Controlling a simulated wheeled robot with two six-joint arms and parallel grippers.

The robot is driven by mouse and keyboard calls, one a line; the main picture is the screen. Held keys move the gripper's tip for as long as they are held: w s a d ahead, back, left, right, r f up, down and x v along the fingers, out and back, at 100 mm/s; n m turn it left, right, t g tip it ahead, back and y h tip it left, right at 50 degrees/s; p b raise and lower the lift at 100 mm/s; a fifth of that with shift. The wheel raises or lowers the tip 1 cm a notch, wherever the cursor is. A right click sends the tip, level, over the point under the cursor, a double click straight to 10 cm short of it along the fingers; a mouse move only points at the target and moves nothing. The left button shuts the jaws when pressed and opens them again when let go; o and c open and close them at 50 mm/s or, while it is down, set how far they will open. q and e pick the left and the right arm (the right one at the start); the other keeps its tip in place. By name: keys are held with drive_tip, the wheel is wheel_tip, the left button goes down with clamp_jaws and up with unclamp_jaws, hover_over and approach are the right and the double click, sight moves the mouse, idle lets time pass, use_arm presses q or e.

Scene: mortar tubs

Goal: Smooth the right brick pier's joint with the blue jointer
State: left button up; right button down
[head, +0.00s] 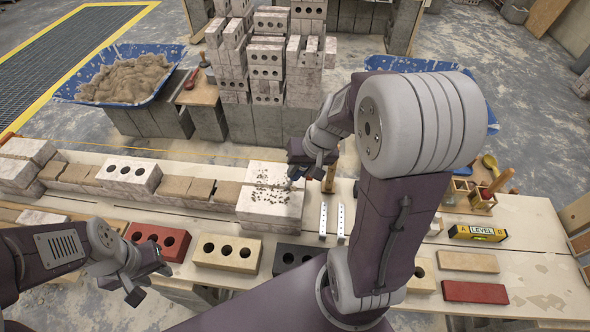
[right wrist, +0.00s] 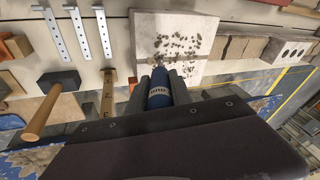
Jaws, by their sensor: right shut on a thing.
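The right brick pier (head: 268,208) is a pale block at the right end of the low wall, its surface speckled with dark mortar crumbs. It also shows in the right wrist view (right wrist: 205,68). My right gripper (head: 302,172) is shut on the blue jointer (right wrist: 158,92), just right of the pier's far side. The jointer's metal tip points at the speckled surface; I cannot tell whether it touches. In the head view the jointer is mostly hidden by the gripper. My left gripper (head: 150,284) is open and empty above the front edge, near a red brick (head: 157,241).
A blue tub of mortar (head: 125,78) stands at the back left, stacked bricks (head: 265,60) behind the wall. Metal strips (head: 341,222), a yellow level (head: 478,232) and a wooden tool box (head: 470,195) lie to the right. Cored bricks (head: 227,253) line the front.

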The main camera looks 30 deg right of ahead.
drive_tip(key=shift+s+d+f, duration=0.15)
drive_tip(key=shift+s+d, duration=0.25)
drive_tip(key=shift+d, duration=0.2)
drive_tip(key=shift+s, duration=0.1)
wheel_tip(320, 180, up, 6)
drive_tip(key=p, duration=0.5)
drive_tip(key=shift+d+r, duration=0.1)
drive_tip(key=shift+r, duration=0.15)
drive_tip(key=shift+f, duration=0.2)
idle(0.6)
idle(0.5)
